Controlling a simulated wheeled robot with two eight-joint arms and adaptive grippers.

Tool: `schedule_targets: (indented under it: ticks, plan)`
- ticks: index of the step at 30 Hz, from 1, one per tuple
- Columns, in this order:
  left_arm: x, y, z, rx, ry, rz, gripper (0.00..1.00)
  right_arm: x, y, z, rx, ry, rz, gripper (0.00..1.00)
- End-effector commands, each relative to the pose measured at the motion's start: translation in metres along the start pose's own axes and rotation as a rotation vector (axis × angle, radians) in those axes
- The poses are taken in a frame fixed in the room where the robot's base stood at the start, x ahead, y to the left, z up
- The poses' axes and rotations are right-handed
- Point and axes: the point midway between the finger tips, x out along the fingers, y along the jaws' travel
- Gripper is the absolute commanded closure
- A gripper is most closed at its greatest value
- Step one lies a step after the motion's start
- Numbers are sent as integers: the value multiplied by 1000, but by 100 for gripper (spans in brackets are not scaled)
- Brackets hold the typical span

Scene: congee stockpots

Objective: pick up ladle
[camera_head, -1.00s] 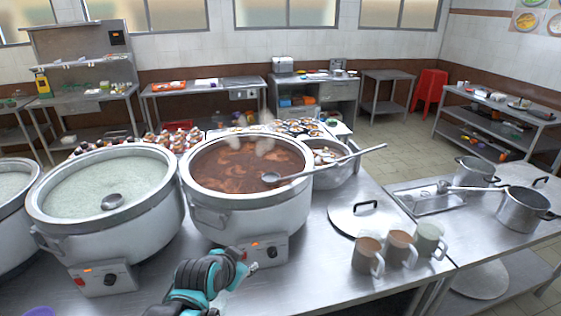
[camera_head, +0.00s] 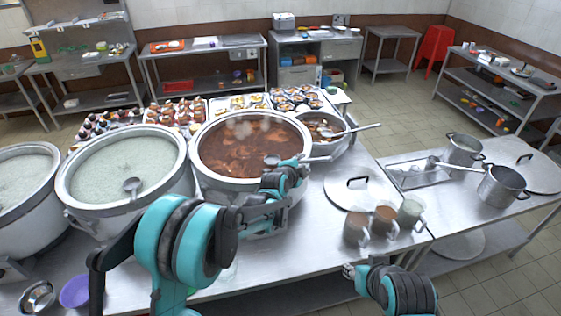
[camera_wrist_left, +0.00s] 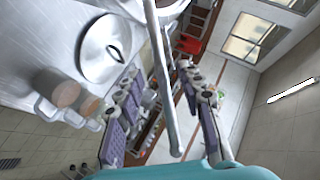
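A metal ladle (camera_head: 355,129) rests over the pot of reddish-brown congee (camera_head: 205,176). Its bowl lies by that pot's right inner side and its handle points right over a smaller pot (camera_head: 318,150). My left gripper (camera_head: 307,160) is at the pot's right rim, over the ladle and hiding part of it. In the left wrist view, the left gripper (camera_wrist_left: 160,80) is open, with the ladle handle (camera_wrist_left: 163,70) running between its spread fingers. Contact cannot be told. My right gripper (camera_head: 352,270) is low at the table's front edge; its fingers are too unclear to judge.
A pale congee pot (camera_head: 67,200) holds another ladle (camera_head: 132,186). Several mugs (camera_head: 384,219) and a pot lid (camera_head: 338,190) stand right of the left gripper. A side table holds metal pots (camera_head: 500,186). A purple bowl (camera_head: 75,291) is at front left.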

Motion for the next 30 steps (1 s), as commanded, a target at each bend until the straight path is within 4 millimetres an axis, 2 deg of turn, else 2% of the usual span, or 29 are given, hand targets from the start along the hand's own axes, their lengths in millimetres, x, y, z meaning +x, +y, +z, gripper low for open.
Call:
schedule_targets:
  ticks: [9, 17, 18, 22, 30]
  plan:
    - [43, -1, 1, 0, 0, 0, 62, -4, 0, -3, 0, 0, 0, 60]
    - [48, -1, 1, -1, 0, 0, 62, -4, 0, -3, 0, 0, 0, 60]
    - [48, -1, 1, -1, 0, 1, 65, -4, 0, -3, 0, 0, 0, 60]
    - [47, -1, 1, -1, 0, 0, 99, -4, 0, -3, 0, 0, 0, 60]
    - [47, -1, 1, -1, 0, 0, 100, -4, 0, -3, 0, 0, 0, 60]
